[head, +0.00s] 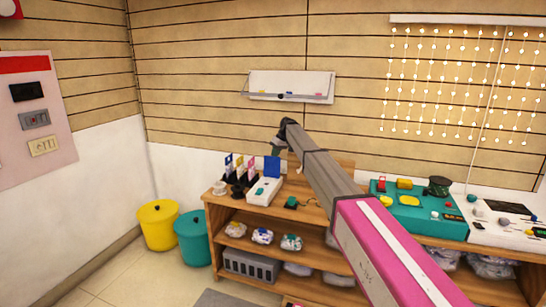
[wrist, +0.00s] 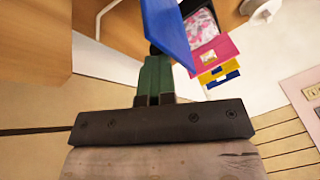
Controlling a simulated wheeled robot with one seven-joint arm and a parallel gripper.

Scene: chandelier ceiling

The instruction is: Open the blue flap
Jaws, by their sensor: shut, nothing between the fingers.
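The blue flap (head: 272,166) stands upright at the back of a small white box (head: 263,190) on the wooden shelf unit. It also shows in the wrist view (wrist: 168,26) as a blue slanted panel just beyond my fingers. My gripper (head: 276,151) is just above the flap's top edge in the head view. In the wrist view its green fingers (wrist: 157,60) are together and empty, with their tips beside the flap. I cannot tell whether they touch it. The flap's hinge is not clear.
Dark holders with coloured cards (head: 239,173) stand left of the white box. A teal panel (head: 415,207) and a white panel (head: 505,222) are at the right. A yellow bin (head: 158,226) and a teal bin (head: 193,240) stand on the floor. A white wall shelf (head: 290,86) hangs above.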

